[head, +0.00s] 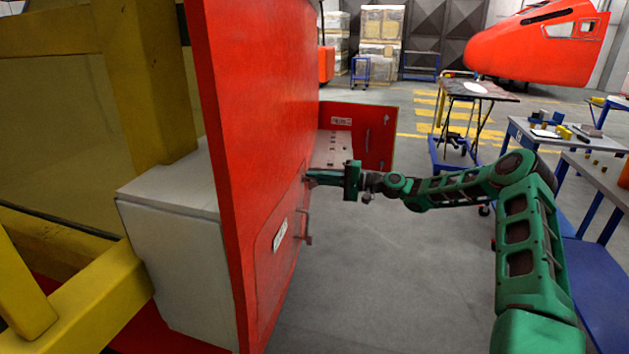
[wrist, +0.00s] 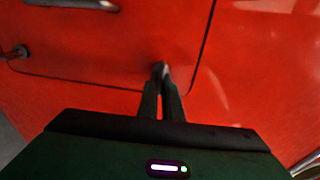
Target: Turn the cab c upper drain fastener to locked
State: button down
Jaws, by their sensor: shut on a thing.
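The red cab side (head: 250,120) stands left of centre in the head view. A hatch (head: 275,240) with rounded corners is set in it, with a bar handle (head: 307,228) and a white label (head: 280,235). My gripper (head: 309,178) reaches in from the right to the hatch's upper far edge. In the wrist view my gripper (wrist: 162,88) is shut on a small metal fastener (wrist: 160,68) near a corner of the hatch (wrist: 115,45). The fingers hide most of it, so its turn angle cannot be told. A second fastener (wrist: 18,52) shows at the hatch's left.
An open red door (head: 375,135) and a pale ledge (head: 334,148) lie just beyond my gripper. Workbenches (head: 560,145) and a trolley (head: 452,155) stand to the right. A yellow frame (head: 150,80) is at left.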

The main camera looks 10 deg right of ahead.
jog(key=shift+w+d+f, duration=0.1)
jog(key=shift+d+f, duration=0.1)
jog(key=c, duration=1.9)
grip_release()
jog(key=shift+c, duration=0.2)
jog(key=shift+a, duration=0.15)
jog(key=v, duration=1.1)
jog(key=shift+a, duration=0.1)
